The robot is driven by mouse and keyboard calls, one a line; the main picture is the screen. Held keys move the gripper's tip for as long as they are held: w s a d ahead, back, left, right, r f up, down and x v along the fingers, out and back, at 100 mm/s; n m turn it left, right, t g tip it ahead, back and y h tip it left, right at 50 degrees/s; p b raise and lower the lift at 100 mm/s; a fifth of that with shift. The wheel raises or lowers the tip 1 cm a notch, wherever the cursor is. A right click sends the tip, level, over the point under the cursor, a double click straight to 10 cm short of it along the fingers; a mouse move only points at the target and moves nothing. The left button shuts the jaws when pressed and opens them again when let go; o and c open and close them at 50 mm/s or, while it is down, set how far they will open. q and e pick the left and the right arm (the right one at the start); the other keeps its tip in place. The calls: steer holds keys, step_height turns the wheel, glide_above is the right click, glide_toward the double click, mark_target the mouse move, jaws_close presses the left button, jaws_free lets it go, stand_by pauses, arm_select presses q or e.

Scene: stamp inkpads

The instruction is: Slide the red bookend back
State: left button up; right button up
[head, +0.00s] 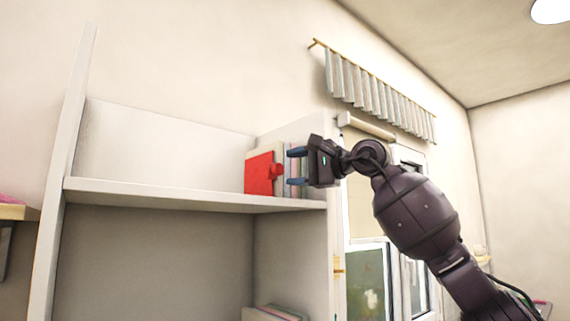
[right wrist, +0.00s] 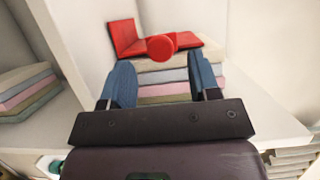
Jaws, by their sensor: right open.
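The red bookend (head: 258,175) stands on the upper shelf (head: 190,196), against a row of several books near the shelf's right side wall. It has a round red knob on its side. In the right wrist view the bookend (right wrist: 126,37) lies beyond the fingers, and its knob shows in the gap between them. My right gripper (head: 292,167) is open, with blue fingers, at the right end of the shelf. In the wrist view its fingers (right wrist: 161,68) straddle the line of the books (right wrist: 168,76); I cannot tell whether they touch anything. My left gripper is out of view.
The upper shelf is bare to the left of the bookend. More books (head: 270,313) sit in the lower compartment at the right. A window (head: 372,270) with a curtain valance (head: 375,92) above it is on the wall behind my right arm.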

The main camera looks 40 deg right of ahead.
mark_target(280, 169)
steer(key=shift+x, duration=1.5)
steer(key=shift+s, duration=0.1)
jaws_close()
steer(key=shift+a, duration=0.1)
